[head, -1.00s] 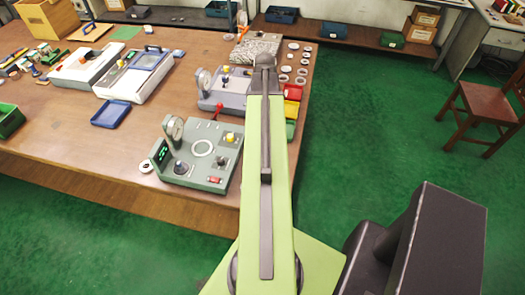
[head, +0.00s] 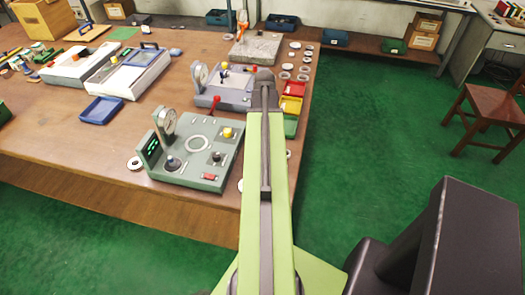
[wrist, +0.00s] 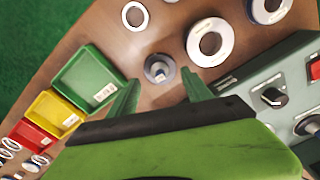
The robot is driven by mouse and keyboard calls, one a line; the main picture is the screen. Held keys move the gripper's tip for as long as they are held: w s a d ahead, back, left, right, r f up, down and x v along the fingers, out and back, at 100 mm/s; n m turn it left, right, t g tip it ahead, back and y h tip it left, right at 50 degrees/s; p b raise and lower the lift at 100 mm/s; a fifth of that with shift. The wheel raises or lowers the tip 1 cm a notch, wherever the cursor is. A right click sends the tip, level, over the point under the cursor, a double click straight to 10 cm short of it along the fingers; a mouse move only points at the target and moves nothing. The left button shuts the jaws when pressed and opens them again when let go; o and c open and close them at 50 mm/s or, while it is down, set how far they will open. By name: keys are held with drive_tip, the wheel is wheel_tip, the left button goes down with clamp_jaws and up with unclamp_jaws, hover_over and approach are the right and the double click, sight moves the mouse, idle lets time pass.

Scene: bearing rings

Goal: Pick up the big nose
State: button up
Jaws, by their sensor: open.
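A small round grey metal piece with a raised stub in its middle, which looks like the nose (wrist: 159,69), stands on the brown table in the wrist view. My gripper (wrist: 160,78) is open, with one green finger to the left of the piece and one to the right. The piece shows just beyond and between the fingertips, and nothing is held. I cannot tell its height gap to the fingers. In the head view my arm hides the gripper and this piece.
Metal rings (wrist: 207,42) and (wrist: 135,15) lie close beyond the piece. Green (wrist: 69,83), yellow (wrist: 66,119) and red (wrist: 32,138) bins stand at left. A grey-green gauge device (head: 190,160) stands close on the right in the wrist view. The table's edge is near the bins.

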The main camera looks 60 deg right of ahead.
wheel_tip(320, 180, down, 5)
drive_tip(key=b, duration=0.4)
drive_tip(key=shift+w+d+r, duration=0.1)
drive_tip(key=shift+w, duration=0.05)
drive_tip(key=shift+r, duration=0.2)
clamp_jaws()
